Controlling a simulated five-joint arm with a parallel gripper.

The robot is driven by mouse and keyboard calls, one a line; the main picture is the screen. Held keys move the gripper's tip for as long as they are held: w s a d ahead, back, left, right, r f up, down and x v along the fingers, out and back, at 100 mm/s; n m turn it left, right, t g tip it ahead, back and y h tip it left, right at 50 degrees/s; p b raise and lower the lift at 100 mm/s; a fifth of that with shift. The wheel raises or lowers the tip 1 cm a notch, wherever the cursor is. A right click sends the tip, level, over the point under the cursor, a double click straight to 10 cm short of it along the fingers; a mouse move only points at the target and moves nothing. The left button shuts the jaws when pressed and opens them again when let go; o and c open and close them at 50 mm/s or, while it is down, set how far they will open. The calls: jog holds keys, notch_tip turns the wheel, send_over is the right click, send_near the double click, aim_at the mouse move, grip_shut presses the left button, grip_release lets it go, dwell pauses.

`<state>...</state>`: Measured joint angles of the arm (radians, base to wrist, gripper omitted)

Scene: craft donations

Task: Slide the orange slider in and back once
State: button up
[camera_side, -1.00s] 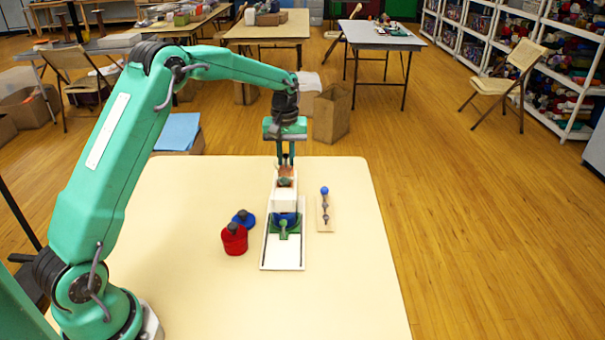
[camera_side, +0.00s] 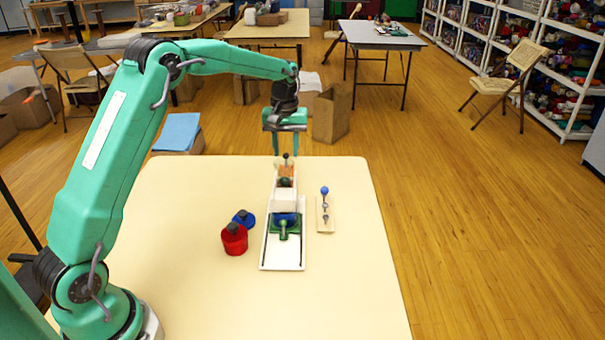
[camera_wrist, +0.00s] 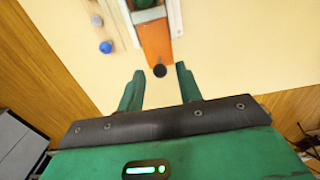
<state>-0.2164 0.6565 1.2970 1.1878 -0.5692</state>
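The orange slider (camera_side: 286,171) lies at the far end of the white track assembly (camera_side: 268,250), with a dark knob (camera_side: 285,158) standing at its outer end. In the wrist view the orange slider (camera_wrist: 156,42) sticks out toward my gripper, and its round dark knob (camera_wrist: 160,71) shows between the fingertips. My gripper (camera_side: 286,153) is open and empty. Its fingers hang on either side of the knob in the picture, with gaps and no visible contact. I cannot tell the exact height of the tips against the knob. A green piece with a blue part (camera_side: 286,222) sits nearer on the track.
Left of the track stand a red container (camera_side: 234,240) and a blue one (camera_side: 243,218) with dark knobs. Right of it is a small wooden board (camera_side: 325,215) with a blue ball and pegs. The cream table (camera_side: 345,275) is otherwise clear.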

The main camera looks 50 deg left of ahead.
jog(key=shift+r, duration=2.45)
